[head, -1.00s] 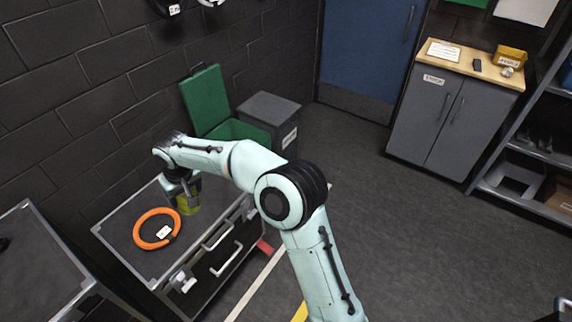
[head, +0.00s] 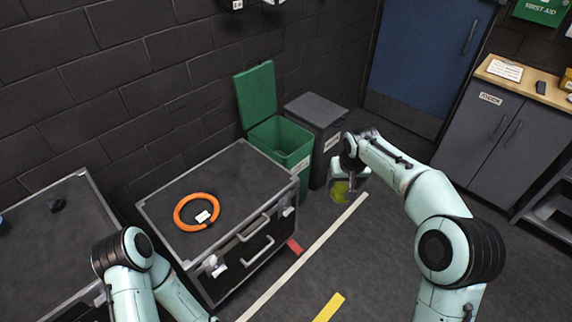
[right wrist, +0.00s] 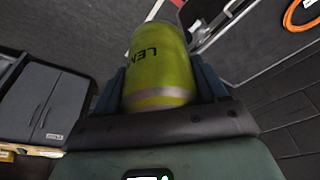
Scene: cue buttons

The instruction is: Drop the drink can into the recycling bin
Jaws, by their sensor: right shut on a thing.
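The drink can (right wrist: 160,65) is yellow-green with dark lettering and fills the middle of the right wrist view, between my gripper's fingers. In the head view the can (head: 340,192) hangs below my right gripper (head: 345,180), which is shut on it above the floor. The green bin (head: 283,138) stands by the back wall with its lid (head: 256,93) tipped up open, left of the gripper. A grey bin (head: 318,112) with a closed lid stands beside it. Which bin is for recycling I cannot read. My left arm shows at lower left; its gripper is out of view.
A black flight case (head: 160,205) with an orange ring (head: 182,222) on top stands in front of the green bin. A grey cabinet (head: 500,130) and a blue door (head: 425,55) are at the right.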

